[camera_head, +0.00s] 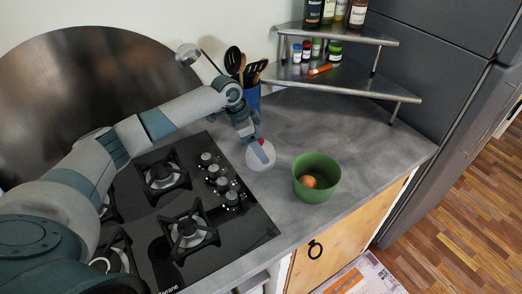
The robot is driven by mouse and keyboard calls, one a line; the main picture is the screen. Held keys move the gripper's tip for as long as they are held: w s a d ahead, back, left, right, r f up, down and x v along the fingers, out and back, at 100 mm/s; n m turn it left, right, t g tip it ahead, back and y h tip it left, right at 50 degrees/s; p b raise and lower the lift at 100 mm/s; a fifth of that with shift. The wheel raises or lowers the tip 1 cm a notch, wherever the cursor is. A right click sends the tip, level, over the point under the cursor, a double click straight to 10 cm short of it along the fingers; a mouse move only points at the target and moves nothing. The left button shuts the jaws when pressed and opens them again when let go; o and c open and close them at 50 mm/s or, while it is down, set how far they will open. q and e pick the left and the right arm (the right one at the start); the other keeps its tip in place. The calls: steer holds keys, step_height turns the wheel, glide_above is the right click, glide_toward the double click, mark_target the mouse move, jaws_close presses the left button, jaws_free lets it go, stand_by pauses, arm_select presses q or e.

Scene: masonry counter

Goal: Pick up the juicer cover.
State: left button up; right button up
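The pale, whitish round piece that looks like the juicer cover (260,157) stands on the grey counter, just right of the cooktop. A small red part shows at its top. My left gripper (256,139) reaches down from the upper left, with its fingertips at or just above the top of the cover. The fingers are small and partly merge with the cover, so whether they touch or grip it cannot be told. My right gripper is not in view.
A green bowl (305,190) with an orange-brown round item (309,182) stands right of the cover. A black gas cooktop (262,232) lies to the left. A blue utensil holder (252,97) and a two-tier metal corner shelf (375,87) stand behind. Counter at the right is clear.

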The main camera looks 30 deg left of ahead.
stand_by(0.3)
arm_select(q)
steer(key=shift+r+b, duration=0.3)
steer(key=shift+r, duration=0.3)
steer(key=c, duration=0.4)
steer(key=shift+o, duration=0.2)
step_height(320, 180, up, 8)
steer(key=b, duration=0.2)
steer(key=shift+f+b, duration=0.25)
steer(key=shift+b, duration=0.05)
steer(key=shift+r, duration=0.7)
